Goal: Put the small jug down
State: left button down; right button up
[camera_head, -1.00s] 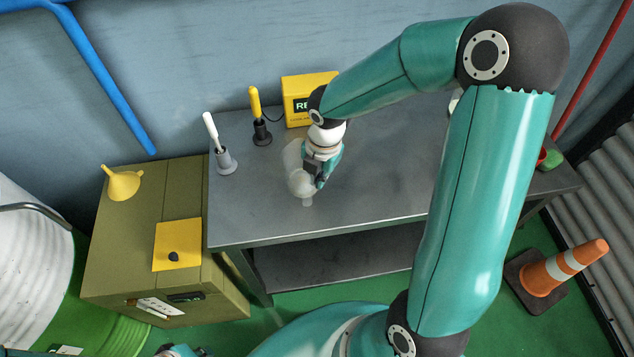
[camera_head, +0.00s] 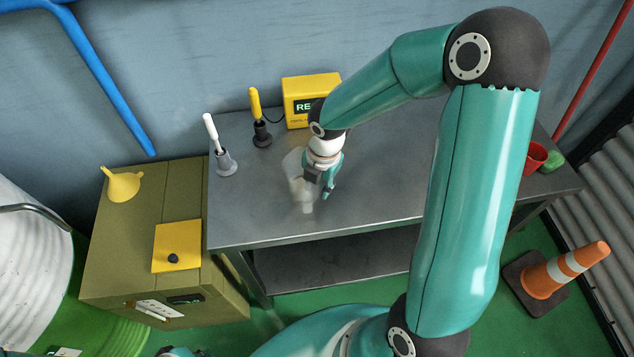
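The small jug (camera_head: 300,184), pale and see-through, is at the middle-left of the grey metal table (camera_head: 385,200). It looks to be on the tabletop, but its faint outline makes contact hard to judge. My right gripper (camera_head: 321,188) points down at the jug's right side. Its fingers look spread, with the teal finger apart from the jug and the dark finger close to it. The gripper partly hides the jug's right side. Of my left arm only a small piece shows at the bottom edge; its fingers are not visible.
On the table stand a white-handled tool in a grey holder (camera_head: 226,163), a yellow-handled tool in a black holder (camera_head: 262,133) and a yellow display box (camera_head: 306,92). A red cup (camera_head: 534,158) is at the right end. An olive cabinet (camera_head: 120,240) stands left. The front table middle is clear.

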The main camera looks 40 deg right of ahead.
notch_tip(320, 180, up, 12)
jog(key=shift+s+d+p, duration=0.2)
jog(key=shift+s+p, duration=0.25)
dwell(0.5)
